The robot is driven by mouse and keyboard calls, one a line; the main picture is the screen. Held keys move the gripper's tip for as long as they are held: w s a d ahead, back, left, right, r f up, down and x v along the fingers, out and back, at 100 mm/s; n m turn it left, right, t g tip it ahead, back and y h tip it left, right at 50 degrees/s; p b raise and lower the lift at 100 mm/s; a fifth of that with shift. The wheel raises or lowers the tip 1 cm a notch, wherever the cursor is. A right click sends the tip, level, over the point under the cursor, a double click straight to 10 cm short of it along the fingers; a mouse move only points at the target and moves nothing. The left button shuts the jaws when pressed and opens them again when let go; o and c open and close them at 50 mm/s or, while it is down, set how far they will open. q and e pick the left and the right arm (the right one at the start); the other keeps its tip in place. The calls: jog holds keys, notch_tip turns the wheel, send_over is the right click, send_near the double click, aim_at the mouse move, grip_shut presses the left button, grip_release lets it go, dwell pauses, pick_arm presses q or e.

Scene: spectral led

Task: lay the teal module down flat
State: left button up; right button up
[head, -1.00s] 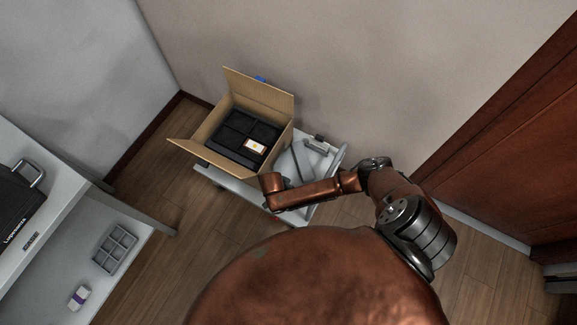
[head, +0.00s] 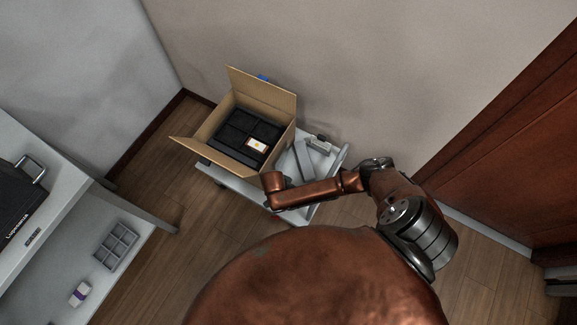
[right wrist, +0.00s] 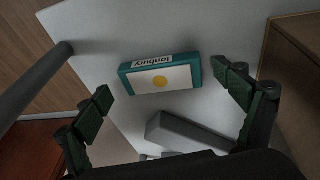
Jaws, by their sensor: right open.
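The teal module (right wrist: 160,77) is on the pale surface of the cart in the right wrist view. In the head view the module and right gripper are hidden behind my right arm. My left gripper is not in view.
An open cardboard box (head: 187,148) with a black divided tray (head: 236,127) and a white-labelled module (head: 257,145) stands on the cart (head: 238,184). A grey bar (right wrist: 185,133) lies near the teal module. A shelf unit (head: 62,205) with a grey tray (head: 116,245) stands left.

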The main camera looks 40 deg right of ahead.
jog(key=p+v, duration=0.2)
jog(key=v, duration=0.3)
jog(key=shift+w+a+r+p, duration=0.1)
jog(key=shift+r+p, duration=0.2)
jog(key=shift+r, duration=0.1)
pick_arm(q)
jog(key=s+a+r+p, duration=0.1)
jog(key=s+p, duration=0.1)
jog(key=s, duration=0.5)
pick_arm(e)
jog(key=v, duration=0.6)
jog(key=shift+a, duration=0.15)
